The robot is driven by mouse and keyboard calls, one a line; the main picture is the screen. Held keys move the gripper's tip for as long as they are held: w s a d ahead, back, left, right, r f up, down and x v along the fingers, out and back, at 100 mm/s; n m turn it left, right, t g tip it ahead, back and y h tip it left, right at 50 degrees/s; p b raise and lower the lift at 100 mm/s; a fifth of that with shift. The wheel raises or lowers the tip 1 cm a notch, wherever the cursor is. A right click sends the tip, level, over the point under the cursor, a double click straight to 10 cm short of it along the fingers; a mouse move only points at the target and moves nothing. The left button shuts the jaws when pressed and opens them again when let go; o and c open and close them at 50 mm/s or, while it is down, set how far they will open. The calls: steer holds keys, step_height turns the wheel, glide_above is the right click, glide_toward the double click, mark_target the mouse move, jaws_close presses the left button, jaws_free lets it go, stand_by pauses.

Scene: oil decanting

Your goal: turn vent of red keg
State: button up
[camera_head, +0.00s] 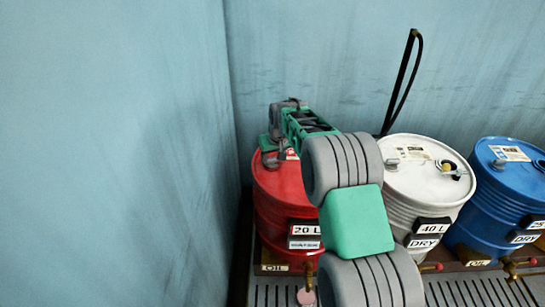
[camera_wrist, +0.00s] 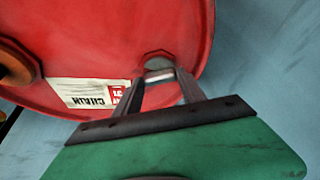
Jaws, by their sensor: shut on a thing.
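The red keg (camera_head: 280,208) stands at the left end of the row, with a "20 L" sign on its front. My gripper (camera_head: 271,160) is over the left part of its lid, and my arm hides much of the right side. In the wrist view the red lid (camera_wrist: 110,35) fills the upper left. The vent (camera_wrist: 157,60) is a small grey fitting near the lid's edge. My gripper (camera_wrist: 158,76) is shut on the vent, its two fingers on either side. The fingertips partly hide the vent, so its turn angle cannot be told.
A white keg (camera_head: 420,185) marked "40 L" and a blue keg (camera_head: 500,205) stand to the right. A dark hose (camera_head: 403,80) rises behind the white keg. Blue walls close in left and behind. A slotted grate (camera_head: 470,291) and brass taps (camera_head: 511,266) are in front.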

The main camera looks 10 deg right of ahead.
steer(key=shift+c, duration=1.3)
steer(key=shift+a+f+m+b, duration=0.15)
steer(key=shift+f+m+b, duration=0.05)
steer(key=shift+m+b, duration=0.35)
steer(key=shift+m+h+b, duration=0.3)
steer(key=shift+m+h, duration=0.1)
steer(key=shift+m, duration=0.25)
steer(key=shift+r+m+h, duration=0.2)
steer(key=shift+m+h, duration=0.2)
steer(key=shift+m, duration=0.6)
steer(key=o, duration=1.4)
steer(key=shift+c, duration=0.2)
